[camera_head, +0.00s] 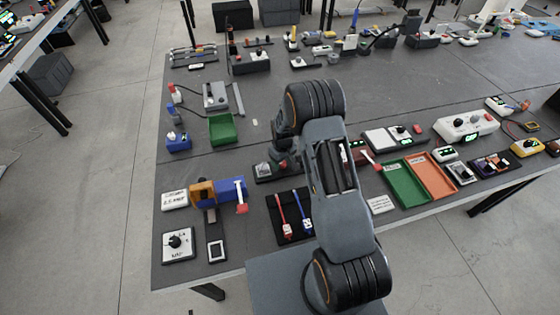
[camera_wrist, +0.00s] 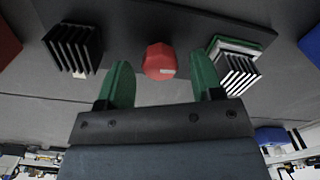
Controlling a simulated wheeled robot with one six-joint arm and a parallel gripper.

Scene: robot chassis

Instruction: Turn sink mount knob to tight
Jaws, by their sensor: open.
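A red faceted knob (camera_wrist: 159,62) with a small pale mark shows in the wrist view, on a dark mounting plate (camera_wrist: 190,20). A black finned heat sink (camera_wrist: 73,48) stands left of it, and another finned block (camera_wrist: 235,70) with a green and white base stands right of it. My gripper (camera_wrist: 161,74) is open, its green fingers apart on either side of the knob in the picture. A gap shows between each finger and the knob; I cannot tell their difference in height. In the head view my arm covers much of the area around a dark device (camera_head: 264,180).
Near the arm are a blue-orange block (camera_head: 202,192), a black mat with red and blue tools (camera_head: 274,230), and green (camera_head: 402,185) and orange (camera_head: 436,178) trays. A green bin (camera_head: 222,129) stands left.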

